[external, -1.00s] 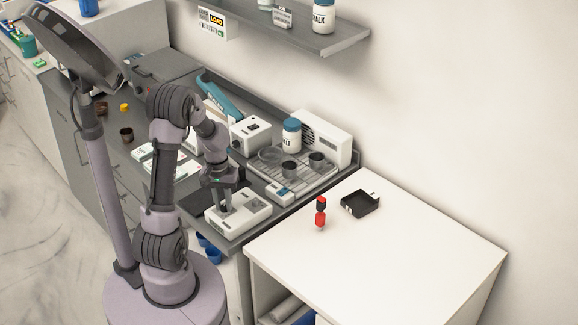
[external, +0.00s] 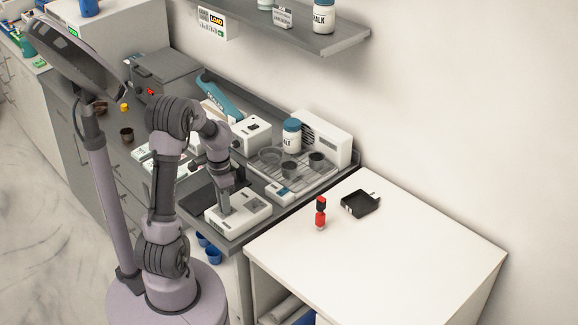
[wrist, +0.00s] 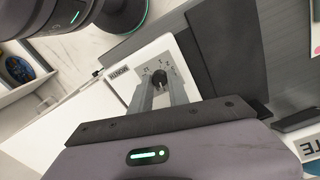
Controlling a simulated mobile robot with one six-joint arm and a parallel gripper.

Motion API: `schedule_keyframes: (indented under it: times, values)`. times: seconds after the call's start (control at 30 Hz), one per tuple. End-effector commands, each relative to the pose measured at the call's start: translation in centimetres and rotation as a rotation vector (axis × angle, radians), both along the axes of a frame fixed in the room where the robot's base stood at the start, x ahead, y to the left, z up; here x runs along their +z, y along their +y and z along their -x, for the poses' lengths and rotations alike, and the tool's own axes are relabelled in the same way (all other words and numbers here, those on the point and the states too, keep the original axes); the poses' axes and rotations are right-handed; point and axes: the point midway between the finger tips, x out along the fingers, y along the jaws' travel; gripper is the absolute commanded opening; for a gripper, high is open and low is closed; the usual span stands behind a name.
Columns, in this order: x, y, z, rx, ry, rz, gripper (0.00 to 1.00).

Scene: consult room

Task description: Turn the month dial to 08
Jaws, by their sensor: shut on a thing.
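The month dial is a small dark knob (wrist: 159,78) on a white box (external: 245,216) near the front edge of the grey counter. In the wrist view, small marks ring the knob and a label (wrist: 119,73) sits at its left; the marks are too small to read. My gripper (external: 224,210) points down onto the left part of the box. In the wrist view, its two grey fingers (wrist: 160,92) are closed on the knob, one on each side. The knob's pointer and setting cannot be made out.
A dark mat (external: 197,200) lies left of the box. A small white and blue device (external: 279,192) and a wire rack (external: 302,182) with dark cups stand behind it. The white table (external: 375,245) at right holds a red stamp (external: 320,214) and a black tray (external: 358,205).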

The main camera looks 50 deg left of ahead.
Motion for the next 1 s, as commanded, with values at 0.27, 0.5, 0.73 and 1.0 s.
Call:
schedule_keyframes:
  times: [0.27,0.5,0.73,1.0]
  values:
    - [-0.09,-0.02,-0.06,-0.226,-0.001,-0.001,0.0]
    - [-0.05,-0.05,-0.05,-0.369,-0.001,-0.001,0.0]
    - [-0.01,-0.04,-0.07,-0.443,-0.001,-0.001,0.0]
    - [0.02,-0.05,-0.06,-0.47,-0.001,-0.001,0.0]
